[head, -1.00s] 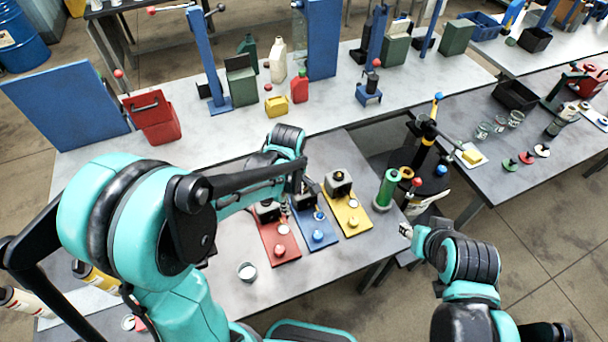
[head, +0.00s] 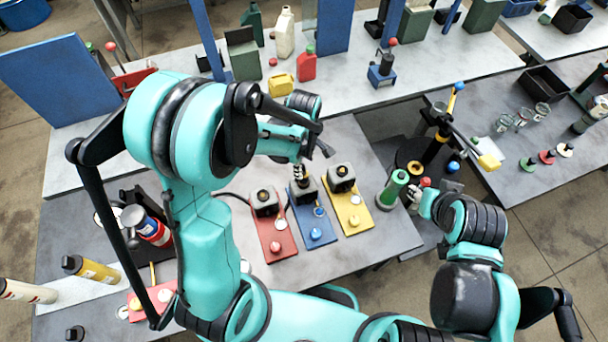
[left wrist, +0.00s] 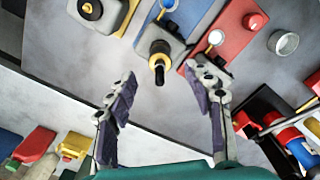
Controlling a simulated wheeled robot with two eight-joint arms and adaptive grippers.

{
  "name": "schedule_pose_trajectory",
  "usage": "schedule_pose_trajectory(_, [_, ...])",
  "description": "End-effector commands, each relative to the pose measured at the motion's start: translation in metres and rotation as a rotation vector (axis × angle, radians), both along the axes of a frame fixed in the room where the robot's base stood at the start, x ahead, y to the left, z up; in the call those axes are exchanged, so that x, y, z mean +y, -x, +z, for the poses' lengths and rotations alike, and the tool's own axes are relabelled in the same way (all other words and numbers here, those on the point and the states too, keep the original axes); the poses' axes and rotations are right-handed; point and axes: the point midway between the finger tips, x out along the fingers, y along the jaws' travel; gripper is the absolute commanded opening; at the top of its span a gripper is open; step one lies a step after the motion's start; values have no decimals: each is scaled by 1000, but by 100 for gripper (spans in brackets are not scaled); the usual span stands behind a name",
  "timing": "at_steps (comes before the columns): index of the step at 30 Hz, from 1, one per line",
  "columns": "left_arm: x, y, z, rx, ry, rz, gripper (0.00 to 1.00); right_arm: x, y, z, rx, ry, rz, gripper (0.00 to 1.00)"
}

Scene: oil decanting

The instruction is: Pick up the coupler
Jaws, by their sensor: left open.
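The coupler looks to be the black fitting with a gold ring (left wrist: 160,57) on the grey block of the blue plate (left wrist: 150,15), in the left wrist view. In the head view the blue plate (head: 316,234) lies between the red plate and the yellow plate, and my gripper partly covers its block. My left gripper (head: 300,172) is open above that block. In the left wrist view its two fingers (left wrist: 165,97) are spread apart, with the fitting ahead of the gap, not between the pads. My right gripper (head: 413,197) is beside a green cylinder (head: 393,187); its jaws are too small to read.
The red plate (head: 277,246) and yellow plate (head: 357,216) carry similar blocks close by on either side. The back bench holds bottles and a blue stand (head: 382,75).

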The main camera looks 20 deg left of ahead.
Motion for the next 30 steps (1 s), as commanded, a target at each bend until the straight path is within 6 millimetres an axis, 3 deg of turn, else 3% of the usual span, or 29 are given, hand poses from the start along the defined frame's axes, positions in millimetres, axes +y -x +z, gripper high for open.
schedule_pose_trajectory(9, [2, 1, -44, 0, 0, 0, 52, 0, 0, -2, 0, 0, 0, 40])
schedule_pose_trajectory(17, [2, 1, -46, 0, 0, 0, 52, 0, 0, -2, 0, 0, 0, 40])
schedule_pose_trajectory(23, [2, 1, -46, 0, 0, 0, 2, 0, 0, -2, 0, 0, 0, 40])
schedule_pose_trajectory(30, [2, 1, -46, 0, 0, 0, 0, 0, 0, -2, 0, 0, 0, 40])
